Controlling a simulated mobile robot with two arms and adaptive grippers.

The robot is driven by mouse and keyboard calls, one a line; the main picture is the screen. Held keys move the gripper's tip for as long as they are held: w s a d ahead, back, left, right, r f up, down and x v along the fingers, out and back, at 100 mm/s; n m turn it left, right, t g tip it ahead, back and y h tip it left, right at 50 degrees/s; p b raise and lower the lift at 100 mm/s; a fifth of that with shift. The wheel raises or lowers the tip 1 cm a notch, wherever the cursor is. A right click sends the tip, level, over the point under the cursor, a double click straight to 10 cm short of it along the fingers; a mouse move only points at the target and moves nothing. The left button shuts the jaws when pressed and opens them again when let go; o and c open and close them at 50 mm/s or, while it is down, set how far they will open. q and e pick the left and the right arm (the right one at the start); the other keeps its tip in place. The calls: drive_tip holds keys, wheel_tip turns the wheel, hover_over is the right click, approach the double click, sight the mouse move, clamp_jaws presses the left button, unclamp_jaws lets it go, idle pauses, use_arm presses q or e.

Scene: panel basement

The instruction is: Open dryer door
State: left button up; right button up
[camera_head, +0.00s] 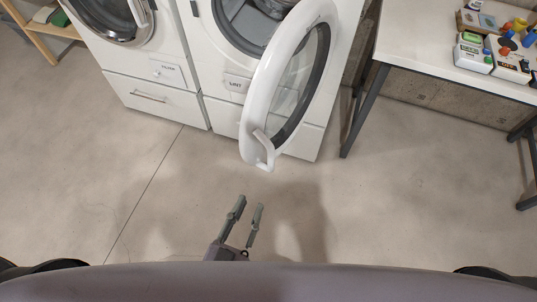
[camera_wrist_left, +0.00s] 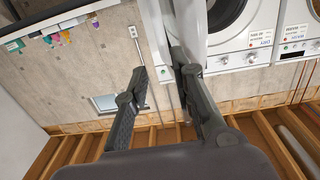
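The dryer is the right white machine (camera_head: 226,110), with a "LINT" label low on its front. Its round door (camera_head: 258,90) is swung wide open toward me and the right, showing part of the drum opening. The white handle (camera_head: 262,146) is on the door's near lower edge. My left gripper (camera_head: 250,204) is open and empty, below the handle in the picture and apart from it. In the left wrist view, the open fingers (camera_wrist_left: 160,67) have a gap between them, with a white surface behind. My right gripper is out of view.
A second white machine (camera_head: 135,70) with a shut round door stands left of the dryer. A white table (camera_head: 430,40) with dark legs and several small items stands at the right. A wooden rack (camera_head: 38,30) is at the far left. The floor in front is clear.

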use_arm(q)
drive_tip(key=p, duration=0.1)
approach(270, 160)
drive_tip(key=w, duration=0.2)
drive_tip(key=x, duration=0.4)
drive_tip(key=p+x, duration=0.1)
drive_tip(key=x, duration=0.2)
drive_tip(key=shift+w+d+r, duration=0.15)
drive_tip(key=shift+w+d, duration=0.15)
drive_tip(key=shift+d, duration=0.05)
drive_tip(key=shift+w+d+p, duration=0.15)
drive_tip(key=shift+w+p, duration=0.15)
drive_tip(key=shift+w, duration=0.25)
drive_tip(key=shift+d, duration=0.1)
clamp_jaws()
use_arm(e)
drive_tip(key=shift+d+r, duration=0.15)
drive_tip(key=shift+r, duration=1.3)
